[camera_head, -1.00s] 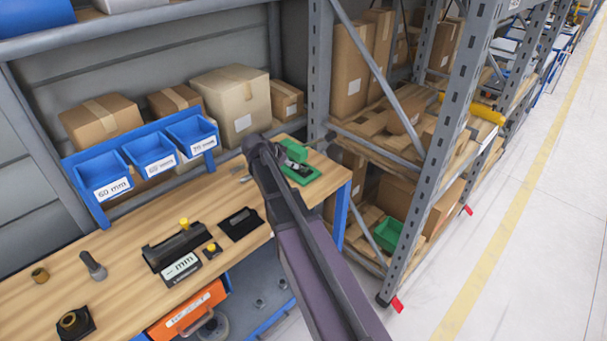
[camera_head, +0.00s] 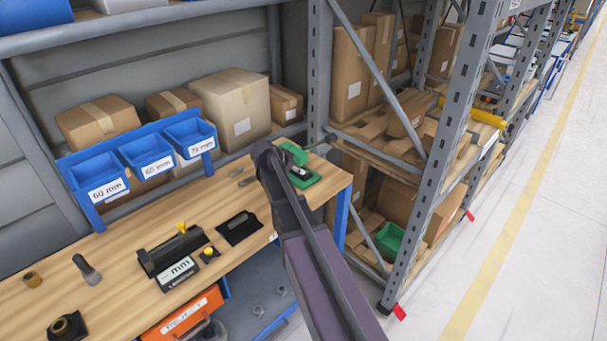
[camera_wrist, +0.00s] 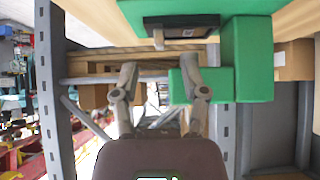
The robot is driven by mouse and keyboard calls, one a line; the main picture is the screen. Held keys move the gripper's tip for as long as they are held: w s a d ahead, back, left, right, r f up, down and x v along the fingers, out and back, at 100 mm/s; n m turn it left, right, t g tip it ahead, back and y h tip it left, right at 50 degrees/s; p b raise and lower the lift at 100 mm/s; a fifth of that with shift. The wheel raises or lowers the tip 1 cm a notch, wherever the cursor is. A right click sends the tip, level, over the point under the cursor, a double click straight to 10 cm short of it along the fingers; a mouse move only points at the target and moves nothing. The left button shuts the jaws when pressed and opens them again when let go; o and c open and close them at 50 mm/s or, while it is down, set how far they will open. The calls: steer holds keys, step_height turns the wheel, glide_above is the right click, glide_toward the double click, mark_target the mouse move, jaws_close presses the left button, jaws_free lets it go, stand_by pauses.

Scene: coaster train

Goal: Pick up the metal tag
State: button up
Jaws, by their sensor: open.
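A green fixture (camera_head: 304,178) with a dark recess stands at the bench's far right end. A small pale piece (camera_head: 299,172), probably the metal tag, shows at the recess. In the wrist view the green fixture (camera_wrist: 258,60) fills the top and right. A narrow grey tab (camera_wrist: 158,38), likely the tag, sticks out of its dark slot. My gripper (camera_wrist: 158,75) is open and empty, one finger on each side of the tab's line, with the tab beyond the fingertips. The right finger overlaps a green part in the picture; contact is unclear. My arm hides the fingers in the head view.
Blue bins (camera_head: 148,155) stand along the bench's back, with cardboard boxes (camera_head: 232,105) behind. A black fixture (camera_head: 172,252) and a black plate (camera_head: 239,227) lie on the wooden bench (camera_head: 120,275). A grey rack upright (camera_head: 440,170) stands to the right.

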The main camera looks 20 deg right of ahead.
mark_target(302, 178)
steer(key=b+x, duration=0.2)
steer(key=x, duration=0.1)
steer(key=shift+f, duration=0.25)
steer(key=shift+b+x, duration=0.7)
steer(key=shift+x, duration=0.15)
steer(key=shift+r, duration=0.1)
jaws_close()
